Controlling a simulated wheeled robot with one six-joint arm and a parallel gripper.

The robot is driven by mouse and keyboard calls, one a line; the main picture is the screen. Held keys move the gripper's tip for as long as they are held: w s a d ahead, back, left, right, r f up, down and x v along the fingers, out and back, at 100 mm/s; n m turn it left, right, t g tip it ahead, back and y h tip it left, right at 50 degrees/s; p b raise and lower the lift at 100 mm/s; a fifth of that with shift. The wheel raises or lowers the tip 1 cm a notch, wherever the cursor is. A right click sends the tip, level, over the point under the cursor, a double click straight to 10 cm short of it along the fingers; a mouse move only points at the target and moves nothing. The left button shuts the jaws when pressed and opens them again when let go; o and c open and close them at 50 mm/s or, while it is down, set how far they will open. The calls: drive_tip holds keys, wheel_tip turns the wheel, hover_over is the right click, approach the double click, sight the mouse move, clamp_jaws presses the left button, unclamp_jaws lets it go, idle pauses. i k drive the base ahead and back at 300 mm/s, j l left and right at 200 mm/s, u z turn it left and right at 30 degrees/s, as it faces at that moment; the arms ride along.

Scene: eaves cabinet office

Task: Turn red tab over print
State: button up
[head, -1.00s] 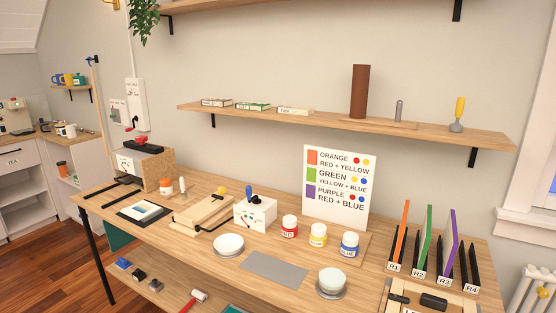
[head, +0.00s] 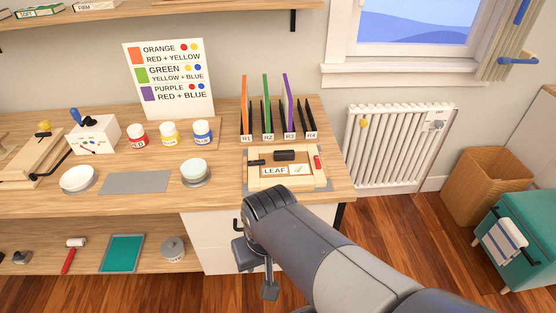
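A small red tab (head: 317,162) stands at the right side of a pale wooden frame on the right end of the workbench. The print (head: 285,170), a white card reading LEAF with a small leaf drawing, lies inside the frame. The red tab is beside the print, not over it. A black roller-like piece (head: 289,155) lies along the frame's back edge. My gripper (head: 259,274) hangs below and in front of the bench edge, apart from the frame. Its fingers are small and partly hidden by my wrist, so their opening is unclear.
A radiator (head: 397,145) and a wooden bin (head: 487,187) stand right of the bench, with open floor between.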

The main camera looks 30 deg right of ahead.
sight(316, 158)
drive_tip(key=z, duration=1.2)
